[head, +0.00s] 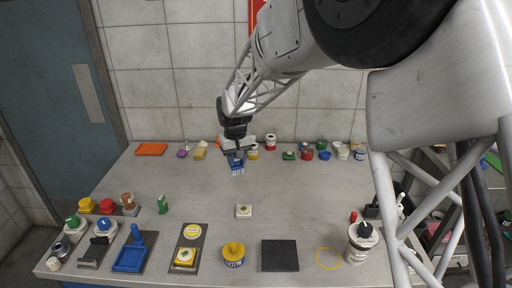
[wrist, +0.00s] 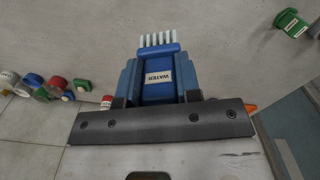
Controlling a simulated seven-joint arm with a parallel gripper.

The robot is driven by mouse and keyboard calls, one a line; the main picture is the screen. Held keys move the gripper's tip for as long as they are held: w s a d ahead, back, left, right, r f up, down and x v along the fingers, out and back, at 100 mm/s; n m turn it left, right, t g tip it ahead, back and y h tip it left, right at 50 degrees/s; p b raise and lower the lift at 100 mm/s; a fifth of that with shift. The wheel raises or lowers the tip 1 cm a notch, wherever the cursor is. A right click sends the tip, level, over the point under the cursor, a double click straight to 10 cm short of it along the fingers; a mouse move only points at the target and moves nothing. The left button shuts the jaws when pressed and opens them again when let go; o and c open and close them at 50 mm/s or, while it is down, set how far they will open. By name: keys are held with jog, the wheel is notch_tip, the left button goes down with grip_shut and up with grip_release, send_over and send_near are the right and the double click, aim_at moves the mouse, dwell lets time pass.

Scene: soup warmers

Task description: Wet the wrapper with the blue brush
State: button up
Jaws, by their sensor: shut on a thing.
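My gripper (head: 236,150) is shut on the blue brush (head: 237,168), above the back middle of the table. In the wrist view the brush (wrist: 158,72) sits between my gripper's fingers (wrist: 158,92). It has a "WATER" label and pale bristles that point away from the gripper. The bristles point down in the head view and touch nothing that I can make out.
Several small jars and lids (head: 307,154) line the back edge. A blue tray (head: 131,258), a yellow-topped jar (head: 233,254), a black square plate (head: 280,255) and a white pot (head: 362,240) stand along the front. The table around the white square is clear.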

jog(key=s+a+f+n, duration=0.2)
jog(key=s+a, duration=0.5)
jog(key=s, duration=0.4)
jog(key=s+a+f+n, duration=0.2)
jog(key=s+a+f, duration=0.1)
jog(key=s+a, duration=0.4)
jog(key=s, duration=0.3)
jog(key=shift+s+a+f, duration=0.3)
jog(key=shift+s+a, duration=0.05)
jog(key=shift+f, duration=0.15)
jog(key=shift+f, duration=3.6)
jog(key=shift+s+f, duration=0.15)
jog(key=shift+s, duration=0.5)
jog(key=shift+s+f, duration=0.15)
jog(key=shift+s, duration=0.45)
jog(key=shift+s+a, duration=0.1)
jog(key=shift+s, duration=0.7)
jog(key=shift+w, duration=2.05)
notch_tip(320, 180, up, 8)
